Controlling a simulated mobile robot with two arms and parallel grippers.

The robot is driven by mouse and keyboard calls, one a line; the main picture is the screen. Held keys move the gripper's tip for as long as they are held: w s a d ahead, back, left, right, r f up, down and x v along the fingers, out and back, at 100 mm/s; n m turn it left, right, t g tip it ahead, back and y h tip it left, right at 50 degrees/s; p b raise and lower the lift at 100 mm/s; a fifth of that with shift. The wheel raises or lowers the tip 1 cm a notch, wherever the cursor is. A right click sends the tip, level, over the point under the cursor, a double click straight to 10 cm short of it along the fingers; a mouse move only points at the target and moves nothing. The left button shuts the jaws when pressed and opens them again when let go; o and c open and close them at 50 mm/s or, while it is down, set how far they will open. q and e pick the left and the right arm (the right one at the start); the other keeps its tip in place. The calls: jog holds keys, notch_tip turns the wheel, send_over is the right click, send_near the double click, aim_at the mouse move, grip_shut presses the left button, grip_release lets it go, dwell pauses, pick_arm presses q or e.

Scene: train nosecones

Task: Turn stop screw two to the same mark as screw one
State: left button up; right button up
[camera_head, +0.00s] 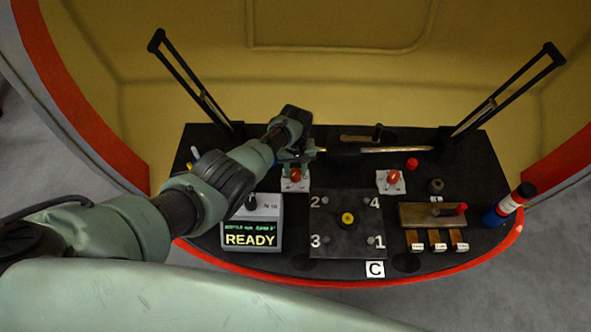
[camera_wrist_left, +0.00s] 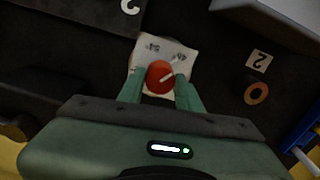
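Two red screws stand on white marked plates on the black table: the left red screw (camera_head: 295,174) and the right red screw (camera_head: 393,177). I cannot read which is screw two in the head view. My left gripper (camera_head: 296,163) is down at the left screw, with a finger on either side of it. In the left wrist view this red screw (camera_wrist_left: 160,76) lies between the fingertips, its pale pointer line slanting to the upper right over the marked plate (camera_wrist_left: 172,46). Whether the fingers press on it is unclear. My right gripper is not in view.
A box reading READY (camera_head: 252,228) stands in front of the left screw. A numbered dark plate (camera_head: 330,243) lies in the middle. A brass block (camera_head: 418,216) and a red-white-blue cylinder (camera_head: 508,206) are at the right. A tag with 2 (camera_wrist_left: 258,60) lies beside an orange ring (camera_wrist_left: 256,93).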

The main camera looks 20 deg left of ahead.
aim_at(296, 173)
pick_arm(q)
jog(key=o, duration=0.4)
jog(key=shift+w+r, duration=0.25)
jog(key=shift+c, duration=0.2)
jog(key=shift+s+f, duration=0.1)
notch_tip(296, 173, up, 8)
jog(key=p, duration=0.2)
jog(key=shift+f+p, duration=0.1)
jog(key=shift+p, duration=0.2)
jog(key=shift+s+f, duration=0.1)
